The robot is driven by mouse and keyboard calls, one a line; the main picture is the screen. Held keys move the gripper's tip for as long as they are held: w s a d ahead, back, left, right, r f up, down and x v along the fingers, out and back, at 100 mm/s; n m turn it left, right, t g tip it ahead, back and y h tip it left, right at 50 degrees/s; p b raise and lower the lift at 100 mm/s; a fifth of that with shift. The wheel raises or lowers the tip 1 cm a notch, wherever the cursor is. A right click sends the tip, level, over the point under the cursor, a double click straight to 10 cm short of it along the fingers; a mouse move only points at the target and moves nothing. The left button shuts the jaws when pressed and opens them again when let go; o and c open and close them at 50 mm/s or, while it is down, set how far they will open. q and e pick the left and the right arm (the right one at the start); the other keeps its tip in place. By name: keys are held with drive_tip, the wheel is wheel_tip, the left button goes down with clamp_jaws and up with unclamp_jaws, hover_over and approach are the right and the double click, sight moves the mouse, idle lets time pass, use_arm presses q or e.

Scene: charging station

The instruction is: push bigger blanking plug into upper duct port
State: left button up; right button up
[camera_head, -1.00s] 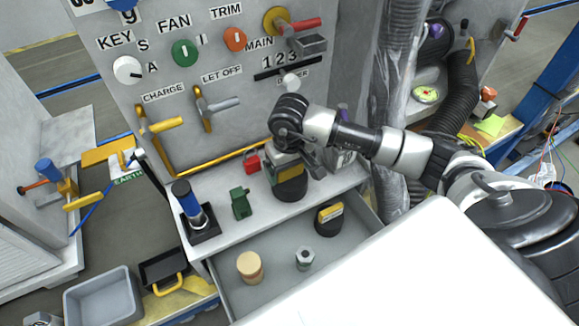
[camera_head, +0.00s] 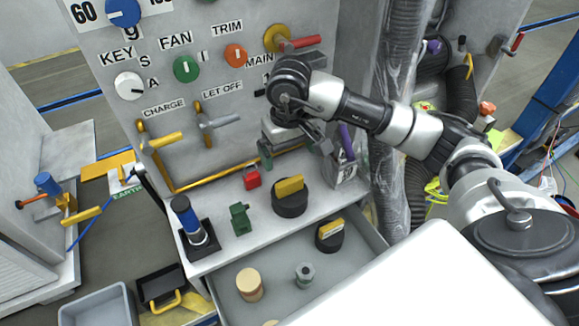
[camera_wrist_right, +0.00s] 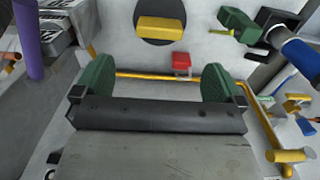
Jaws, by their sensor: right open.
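The bigger-looking blanking plug, a black disc with a yellow grip bar (camera_head: 290,196), sits on the shelf below the panel. It also shows at the top of the right wrist view (camera_wrist_right: 160,28). A smaller-looking similar plug (camera_head: 330,236) lies in the open drawer. My right gripper (camera_head: 289,152) is above and behind the shelf plug, apart from it. In the right wrist view, its green-padded fingers (camera_wrist_right: 157,84) are spread with nothing between them. A dark round opening (camera_head: 432,58) by the corrugated hose may be a duct port; I cannot tell if it is the upper one. My left gripper is out of view.
The drawer (camera_head: 280,292) also holds a tan cylinder (camera_head: 249,284) and a grey nut-like part (camera_head: 304,275). Panel levers and a plastic-wrapped column (camera_head: 385,130) flank my right arm.

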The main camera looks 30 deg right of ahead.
sight(290, 181)
drive_tip(key=m+p, duration=0.1)
drive_tip(key=m, duration=1.3)
drive_tip(key=m+t+p, duration=0.1)
drive_tip(key=m, duration=1.3)
drive_tip(key=shift+s+d+r, duration=0.1)
drive_tip(key=shift+s+r, duration=0.05)
drive_tip(key=shift+s, duration=0.05)
drive_tip(key=m, duration=0.4)
drive_tip(key=shift+p, duration=0.4)
drive_tip(key=m, duration=0.3)
drive_tip(key=shift+s+d+f+m, duration=0.1)
drive_tip(key=shift+f+m, duration=0.1)
drive_tip(key=shift+m, duration=0.2)
drive_tip(key=f, duration=0.5)
drive_tip(key=shift+w+f, duration=0.15)
drive_tip(key=shift+w, duration=0.15)
drive_tip(key=shift+f+p, duration=0.5)
drive_tip(key=shift+f, duration=2.25)
